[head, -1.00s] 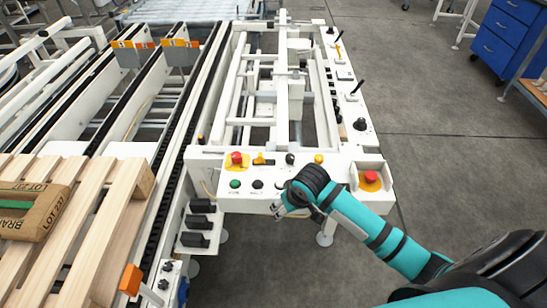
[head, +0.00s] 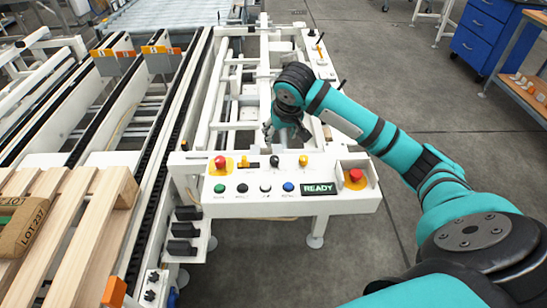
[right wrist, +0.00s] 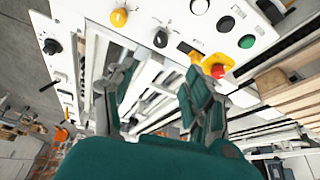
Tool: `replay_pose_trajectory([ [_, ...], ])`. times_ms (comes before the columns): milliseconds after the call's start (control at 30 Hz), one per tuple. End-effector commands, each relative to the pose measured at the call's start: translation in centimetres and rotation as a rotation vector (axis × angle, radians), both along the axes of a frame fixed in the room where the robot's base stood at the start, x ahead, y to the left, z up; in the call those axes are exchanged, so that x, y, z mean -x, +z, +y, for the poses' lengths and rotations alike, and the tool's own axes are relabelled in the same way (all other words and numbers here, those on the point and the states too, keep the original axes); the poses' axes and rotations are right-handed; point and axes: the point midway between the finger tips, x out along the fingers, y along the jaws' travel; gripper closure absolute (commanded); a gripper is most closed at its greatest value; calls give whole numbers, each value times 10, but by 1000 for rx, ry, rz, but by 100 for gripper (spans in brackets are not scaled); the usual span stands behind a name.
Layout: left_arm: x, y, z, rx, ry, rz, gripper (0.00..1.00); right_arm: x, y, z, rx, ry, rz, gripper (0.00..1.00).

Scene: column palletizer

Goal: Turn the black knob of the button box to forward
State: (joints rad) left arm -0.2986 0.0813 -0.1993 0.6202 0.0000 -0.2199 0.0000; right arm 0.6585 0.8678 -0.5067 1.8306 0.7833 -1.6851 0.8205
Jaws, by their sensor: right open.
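The button box (head: 210,200) is a white panel at the front end of the white frame. Its small black knob (head: 274,161) stands in the back row between yellow controls. In the right wrist view the black knob (right wrist: 160,38) shows near the top centre. My right gripper (head: 285,131) is just behind and above the panel, over the frame. In the right wrist view its two teal fingers (right wrist: 157,80) are apart with nothing between them, and the knob lies beyond their tips, untouched. Which way the knob points is too small to tell. My left gripper is out of view.
A red mushroom button (head: 220,162) and green button (head: 219,188) sit at the panel's left. A READY display (head: 319,189) and another red button (head: 355,176) are at its right. A wooden pallet (head: 75,215) stands left.

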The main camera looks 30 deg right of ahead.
Motion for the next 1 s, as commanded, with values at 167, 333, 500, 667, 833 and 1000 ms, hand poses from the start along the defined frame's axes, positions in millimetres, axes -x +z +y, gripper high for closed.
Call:
replay_pose_trajectory([
  [167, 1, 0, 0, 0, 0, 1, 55, -12, -34, -4, 0, -1, 6, 47],
  [333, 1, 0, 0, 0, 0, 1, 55, -25, -70, -9, 0, 0, 5, 47],
  [500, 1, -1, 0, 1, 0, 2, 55, -39, -104, -13, 0, 1, 4, 47],
  [667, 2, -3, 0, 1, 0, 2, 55, -49, -129, -16, 0, 2, 2, 47],
  [833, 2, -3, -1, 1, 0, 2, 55, -56, -144, -18, 1, 3, 1, 47],
  [1000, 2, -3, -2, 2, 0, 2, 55, -58, -149, -19, 2, 4, 0, 47],
])
